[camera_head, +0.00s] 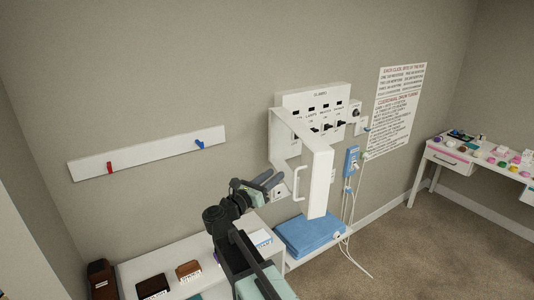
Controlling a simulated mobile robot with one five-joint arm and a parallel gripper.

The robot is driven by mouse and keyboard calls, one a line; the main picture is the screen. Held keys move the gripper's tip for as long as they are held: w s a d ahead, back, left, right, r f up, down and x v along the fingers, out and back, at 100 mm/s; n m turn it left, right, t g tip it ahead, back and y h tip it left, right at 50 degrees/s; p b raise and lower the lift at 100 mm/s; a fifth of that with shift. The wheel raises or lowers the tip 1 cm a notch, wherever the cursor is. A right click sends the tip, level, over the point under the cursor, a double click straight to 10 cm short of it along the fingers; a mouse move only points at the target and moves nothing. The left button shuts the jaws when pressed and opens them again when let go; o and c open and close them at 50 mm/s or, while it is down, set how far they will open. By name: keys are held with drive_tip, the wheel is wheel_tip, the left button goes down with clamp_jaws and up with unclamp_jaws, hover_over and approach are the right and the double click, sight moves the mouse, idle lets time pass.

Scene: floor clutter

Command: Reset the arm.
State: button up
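My arm reaches up from the bottom centre of the head view. My gripper (277,179) is at its end, dark grey, pointing right. It is in front of the wall, just left of the handle of an open white cabinet door (319,180). Whether it touches the door or handle I cannot tell. The fingers are small and seen at a slant, so I cannot tell if they are open or shut. I see nothing clearly held between them.
A white switch panel (290,99) is behind the door. A rail with hooks (150,155) is on the wall. The carpet at right is clear before a cluttered desk (450,158).

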drive_tip(key=w+a+r+n+t+y, duration=0.35)
drive_tip(key=w+n+t+y, duration=0.35)
drive_tip(key=n, duration=0.5)
drive_tip(key=a+f+n+g+y, duration=0.2)
drive_tip(key=a+f+n+y, duration=0.25)
drive_tip(key=n+y, duration=0.7)
drive_tip(key=s+f+n+g, duration=0.4)
drive_tip(key=f+n+g, duration=0.2)
drive_tip(key=f+n, duration=0.4)
drive_tip(key=s+d+f+n+g+h, duration=0.1)
drive_tip(key=s+d+f+n+g, duration=0.55)
drive_tip(key=f, duration=0.35)
drive_tip(key=s+d+f+n+g+h, duration=0.1)
drive_tip(key=s+d+f+g+h, duration=0.1)
drive_tip(key=s+d, duration=0.5)
drive_tip(key=s+d+f+n+g+h, duration=0.1)
drive_tip(key=s+d+f+g+h, duration=0.1)
drive_tip(key=s+d, duration=0.4)
drive_tip(key=s+f+g, duration=0.1)
drive_tip(key=s+g, duration=0.1)
drive_tip(key=s, duration=0.1)
drive_tip(key=shift+d+f+n, duration=0.35)
drive_tip(key=shift+n, duration=0.05)
drive_tip(key=shift+g, duration=0.25)
